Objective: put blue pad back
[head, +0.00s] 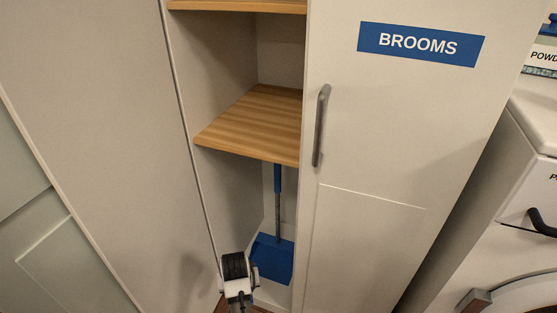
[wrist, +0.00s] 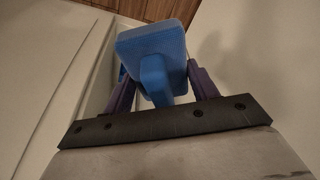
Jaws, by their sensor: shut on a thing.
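In the wrist view the blue pad (wrist: 152,42), a flat block with rounded corners, has a short blue grip on its near side. My gripper (wrist: 162,84) has its purple fingers shut on that grip, one on each side. In the head view my gripper (head: 239,275) is low, at the open left part of the cupboard. I cannot make out the held pad there. A blue broad-headed tool (head: 272,258) with a long handle stands upright inside the cupboard, just right of and beyond my gripper in the picture.
A wooden shelf (head: 255,125) spans the open compartment above the tool. To the right is the closed white door with a BROOMS label (head: 420,44) and a grey handle (head: 321,125). A white machine (head: 515,210) stands further right. The compartment's lower part is narrow.

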